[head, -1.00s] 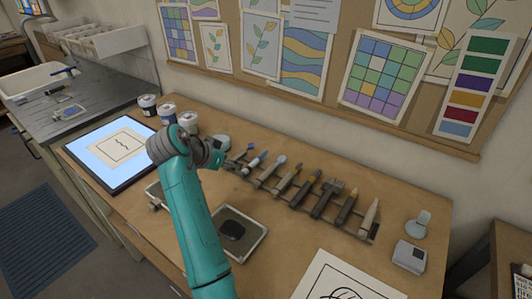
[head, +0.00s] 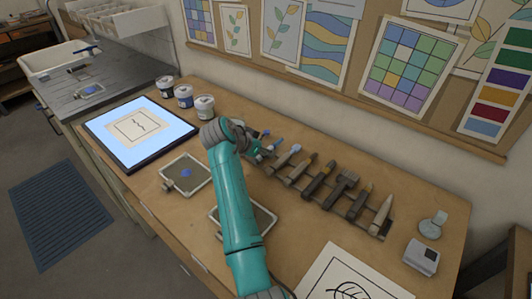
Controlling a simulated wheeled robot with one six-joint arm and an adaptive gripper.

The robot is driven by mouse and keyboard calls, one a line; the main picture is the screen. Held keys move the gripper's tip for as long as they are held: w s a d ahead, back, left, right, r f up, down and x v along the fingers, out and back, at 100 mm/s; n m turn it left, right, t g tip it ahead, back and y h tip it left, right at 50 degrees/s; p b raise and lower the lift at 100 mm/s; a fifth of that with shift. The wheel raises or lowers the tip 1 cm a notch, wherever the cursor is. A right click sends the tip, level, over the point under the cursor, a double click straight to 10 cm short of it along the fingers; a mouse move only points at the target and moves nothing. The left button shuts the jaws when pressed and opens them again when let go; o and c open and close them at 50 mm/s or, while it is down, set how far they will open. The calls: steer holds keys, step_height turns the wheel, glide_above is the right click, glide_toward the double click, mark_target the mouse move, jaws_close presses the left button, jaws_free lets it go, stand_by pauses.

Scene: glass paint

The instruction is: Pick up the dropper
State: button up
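A rack (head: 388,229) holding a row of tools runs diagonally across the wooden table in the head view. At its left end are slim tools with blue ends (head: 277,144) and one with a pale blue rounded end (head: 295,148). I cannot tell for certain which is the dropper. My gripper (head: 256,152) is at the left end of the rack, close beside the blue-ended tools. My teal arm and wrist hide much of it, so its fingers and any contact are unclear.
A lit panel (head: 98,128) with a drawing lies left, with several paint jars (head: 204,107) behind it. A tray with a blue blob (head: 202,165) lies left of my arm; another tray (head: 268,222) is partly under it. A small grey box (head: 421,257) stands right.

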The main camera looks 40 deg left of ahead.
steer(key=shift+w+f, duration=0.45)
steer(key=shift+f, duration=0.1)
jaws_close()
steer(key=shift+r, duration=0.1)
step_height(320, 180, up, 10)
stand_by(0.3)
